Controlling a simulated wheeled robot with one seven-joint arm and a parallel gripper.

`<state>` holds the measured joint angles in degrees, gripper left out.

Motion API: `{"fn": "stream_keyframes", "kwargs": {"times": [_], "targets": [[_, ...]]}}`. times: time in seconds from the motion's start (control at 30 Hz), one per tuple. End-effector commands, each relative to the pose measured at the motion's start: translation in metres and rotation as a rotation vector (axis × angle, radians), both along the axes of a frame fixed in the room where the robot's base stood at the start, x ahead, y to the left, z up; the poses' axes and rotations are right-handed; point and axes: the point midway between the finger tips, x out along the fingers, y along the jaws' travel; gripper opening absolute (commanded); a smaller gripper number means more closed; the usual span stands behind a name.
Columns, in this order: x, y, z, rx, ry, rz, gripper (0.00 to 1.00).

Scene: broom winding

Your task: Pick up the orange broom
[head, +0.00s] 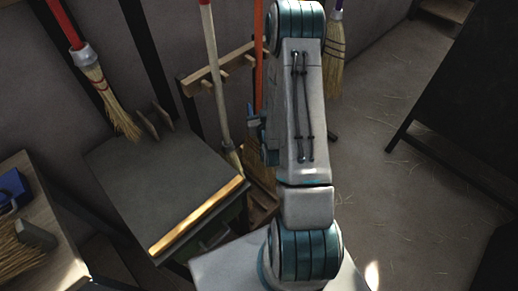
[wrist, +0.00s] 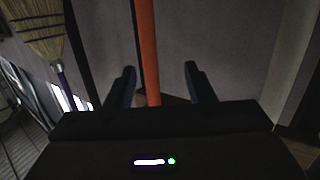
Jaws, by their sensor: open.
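The orange broom (head: 258,50) stands upright in the rack in the head view, with its orange handle partly hidden behind my arm. Its bristles (head: 259,160) show low beside my arm. In the wrist view the orange handle (wrist: 147,50) runs down between the two fingers of my gripper (wrist: 159,80). The gripper is open, and the handle lies nearer the left finger, with a gap visible on both sides. I cannot tell how deep between the fingers the handle is. In the head view my gripper is mostly hidden behind my arm.
A wooden rack (head: 222,68) holds a pale-handled broom (head: 214,60) just left. A red-handled broom (head: 95,80) hangs further left, and a purple-handled broom (head: 335,60) is at right. A grey-topped bench (head: 160,185) stands at left. The floor (head: 390,210) at right is mostly clear.

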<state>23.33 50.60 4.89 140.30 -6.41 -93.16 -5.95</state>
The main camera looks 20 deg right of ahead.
Motion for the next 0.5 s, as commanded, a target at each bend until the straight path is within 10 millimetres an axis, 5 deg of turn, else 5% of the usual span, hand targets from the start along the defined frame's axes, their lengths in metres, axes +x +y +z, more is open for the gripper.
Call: {"fn": "stream_keyframes", "kwargs": {"times": [0.27, 0.5], "targets": [[-0.019, -0.01, -0.021, -0.014, -0.117, -0.044, 0.48], [0.016, -0.021, -0.018, -0.017, -0.129, -0.049, 0.48]]}}
